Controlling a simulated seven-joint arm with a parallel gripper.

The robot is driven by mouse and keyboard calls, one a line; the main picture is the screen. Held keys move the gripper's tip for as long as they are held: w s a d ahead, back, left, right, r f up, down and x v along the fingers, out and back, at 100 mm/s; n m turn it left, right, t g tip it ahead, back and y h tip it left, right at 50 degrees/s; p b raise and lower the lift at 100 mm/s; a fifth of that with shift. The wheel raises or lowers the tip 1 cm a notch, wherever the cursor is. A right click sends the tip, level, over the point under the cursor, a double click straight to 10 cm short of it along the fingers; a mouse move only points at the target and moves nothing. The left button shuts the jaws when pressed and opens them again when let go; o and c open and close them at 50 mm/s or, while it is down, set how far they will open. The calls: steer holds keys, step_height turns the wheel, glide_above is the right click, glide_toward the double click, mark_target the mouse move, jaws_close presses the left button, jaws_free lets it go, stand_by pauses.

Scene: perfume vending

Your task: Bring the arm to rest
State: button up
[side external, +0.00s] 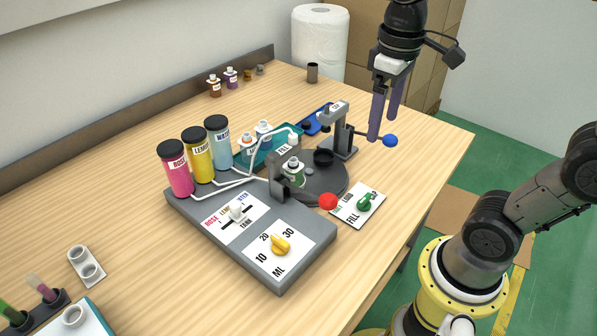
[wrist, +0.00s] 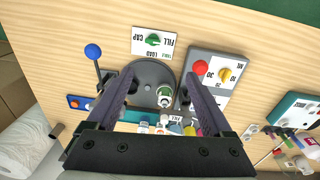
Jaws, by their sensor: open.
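My gripper (side external: 386,110) hangs in the air above the right part of the table, near the blue-knobbed lever (side external: 390,141). Its two purple-grey fingers are apart with nothing held between them. In the wrist view my gripper (wrist: 160,97) points down over the dark round turntable (wrist: 152,80). A small bottle with a green label (wrist: 164,97) stands on the turntable and shows between the fingers. The same bottle (side external: 294,169) shows in the side view, beside the grey dispenser post. My arm bends down to its yellow base ring beside the table.
The grey dispenser base (side external: 250,235) carries pink, yellow and blue cylinders, a yellow dial (side external: 280,244) and a red knob (side external: 328,201). A FILL/CAP panel with a green knob (side external: 365,202) lies right of it. A paper roll (side external: 319,42) stands behind. The table's front right is clear.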

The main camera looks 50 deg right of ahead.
steer(key=s+a+f+t, duration=0.1)
steer(key=s+f+t, duration=0.1)
steer(key=s+t, duration=0.3)
steer(key=shift+s+a+f+m, duration=0.3)
steer(key=shift+s+a+f, duration=0.05)
steer(key=shift+s, duration=0.85)
